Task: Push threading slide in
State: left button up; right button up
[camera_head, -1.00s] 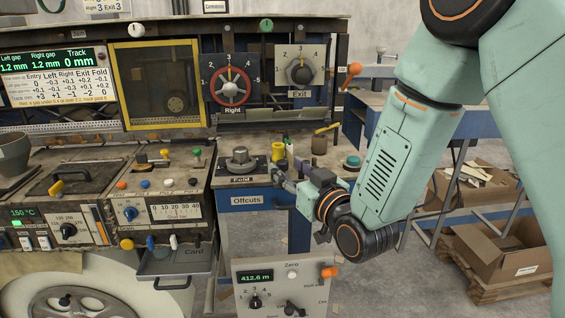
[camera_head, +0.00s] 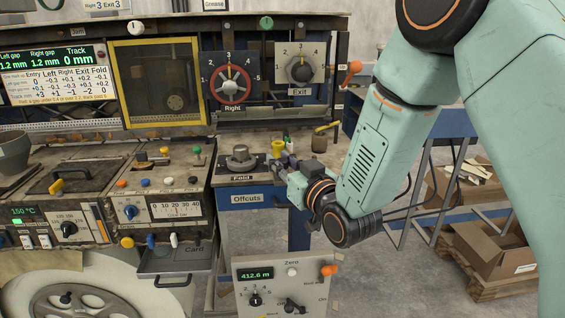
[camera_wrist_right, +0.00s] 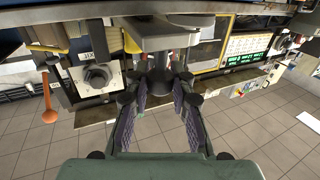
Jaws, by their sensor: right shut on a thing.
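My right gripper (camera_head: 281,163) is beside the Fold knob (camera_head: 240,158), at the bench edge above the Offcuts panel. In the right wrist view, the fingers of my right gripper (camera_wrist_right: 164,84) stand apart with a dark round knob (camera_wrist_right: 160,80) between their tips, and the grip is closed on it. I cannot tell for sure whether this knob belongs to the threading slide; no label for the slide is readable. In the head view my gripper and wrist hide what is held. My left gripper is not in view.
The red Right handwheel (camera_head: 230,85) and the Exit knob (camera_head: 300,70) are above. A grey control box (camera_head: 285,285) stands below. Cardboard boxes (camera_head: 495,250) are at the right.

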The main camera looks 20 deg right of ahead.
aim_at(279, 152)
grip_shut()
jog(key=shift+w, duration=0.1)
jog(key=w, duration=0.2)
jog(key=w+d, duration=0.1)
jog(key=w, duration=0.1)
jog(key=shift+w, duration=0.4)
jog(key=shift+s, duration=0.15)
jog(key=shift+o, duration=0.7)
grip_release()
jog(key=o, duration=0.6)
jog(key=shift+d, duration=0.2)
jog(key=shift+a, duration=0.2)
